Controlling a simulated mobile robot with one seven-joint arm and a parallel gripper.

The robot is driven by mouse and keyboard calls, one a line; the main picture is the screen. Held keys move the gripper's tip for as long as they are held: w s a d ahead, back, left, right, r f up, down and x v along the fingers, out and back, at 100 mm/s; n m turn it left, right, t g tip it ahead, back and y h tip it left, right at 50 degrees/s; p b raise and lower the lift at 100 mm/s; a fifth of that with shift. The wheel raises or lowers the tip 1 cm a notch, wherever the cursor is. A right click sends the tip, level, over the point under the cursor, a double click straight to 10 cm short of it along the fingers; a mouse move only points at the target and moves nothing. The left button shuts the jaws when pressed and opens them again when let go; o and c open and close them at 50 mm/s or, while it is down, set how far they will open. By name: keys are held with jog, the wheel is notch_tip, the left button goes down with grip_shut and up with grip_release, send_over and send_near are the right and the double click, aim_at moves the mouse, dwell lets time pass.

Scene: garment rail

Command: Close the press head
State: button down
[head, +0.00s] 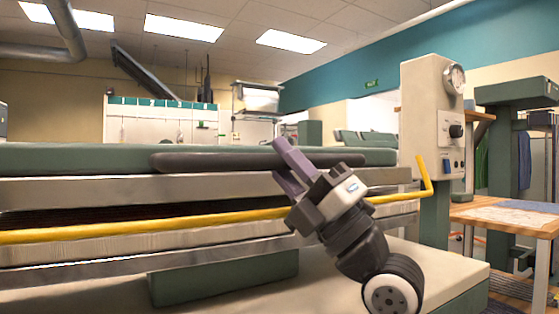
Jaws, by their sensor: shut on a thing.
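The press fills the left and middle of the head view. Its press head (80,190) is a wide silver slab with a green top, lying roughly level above the lower bed (60,255). A dark grey padded handle (210,161) runs along the head's front. My gripper (281,160) has purple fingers and comes from the lower right. It is shut on the handle, near its middle; the fingers hide part of it.
A yellow bar (130,228) crosses the press front and bends up at the right (423,172). A beige control box (432,120) with a gauge stands at the right end. A wooden table (500,216) stands at the right. A green block (225,277) sits below the bed.

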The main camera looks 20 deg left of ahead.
jog(key=shift+s+d+f+b, duration=0.15)
jog(key=shift+f+b, duration=0.75)
jog(key=shift+f, duration=0.45)
jog(key=shift+s+f+b, duration=0.1)
jog(key=shift+f+b, duration=0.8)
jog(key=shift+f, duration=0.45)
jog(key=c, duration=1.3)
grip_release()
jog(key=shift+w, duration=0.15)
jog(key=shift+o, duration=0.2)
jog(key=shift+d, duration=0.1)
jog(key=v, duration=0.7)
jog(key=shift+f, duration=0.2)
jog(key=shift+d, duration=0.1)
